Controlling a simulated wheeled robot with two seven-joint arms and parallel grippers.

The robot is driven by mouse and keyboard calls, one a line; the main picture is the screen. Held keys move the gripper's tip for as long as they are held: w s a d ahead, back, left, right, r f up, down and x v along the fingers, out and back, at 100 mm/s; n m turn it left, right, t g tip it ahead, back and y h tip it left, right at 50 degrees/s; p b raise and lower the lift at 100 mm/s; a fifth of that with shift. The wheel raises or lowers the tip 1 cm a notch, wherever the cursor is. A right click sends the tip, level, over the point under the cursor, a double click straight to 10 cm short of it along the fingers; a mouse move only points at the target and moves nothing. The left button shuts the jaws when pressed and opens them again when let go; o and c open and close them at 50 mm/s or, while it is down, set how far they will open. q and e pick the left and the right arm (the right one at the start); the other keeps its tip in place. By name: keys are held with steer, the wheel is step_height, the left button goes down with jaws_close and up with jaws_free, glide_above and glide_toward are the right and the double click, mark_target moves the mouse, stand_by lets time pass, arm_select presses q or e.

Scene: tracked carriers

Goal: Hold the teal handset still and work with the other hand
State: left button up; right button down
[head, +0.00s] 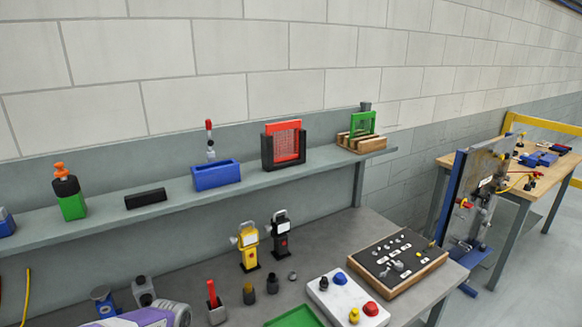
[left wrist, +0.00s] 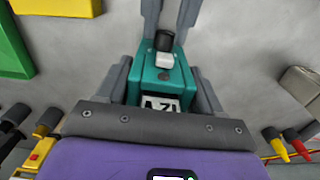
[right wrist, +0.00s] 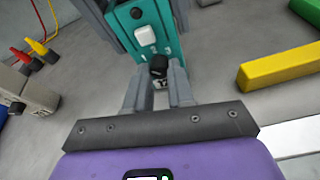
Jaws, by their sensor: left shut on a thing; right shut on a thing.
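The teal handset (left wrist: 146,78) sits between the fingers of my left gripper (left wrist: 160,66), which is shut on its sides. It carries a white button and a dark-lettered white label. It also shows in the right wrist view (right wrist: 166,50), where my left fingers flank it at the top. My right gripper (right wrist: 161,74) is shut on a small black knob (right wrist: 159,64) at the handset's end. The black knob also shows in the left wrist view (left wrist: 164,39), between my right fingers. The head view shows neither the handset nor my fingertips.
Yellow (head: 248,246) and black (head: 281,234) handsets stand on the grey bench. A white button box (head: 340,299) and a parts tray (head: 396,267) are at right. A shelf (head: 101,212) runs behind. A yellow bar (right wrist: 279,66) lies near my right gripper.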

steer(key=shift+d+m+y, duration=0.1)
steer(key=shift+m+y, duration=0.3)
steer(key=shift+m, duration=0.8)
steer(key=shift+s+m+g+y, duration=0.1)
steer(key=shift+m+g+y, duration=0.2)
steer(key=shift+a, duration=0.2)
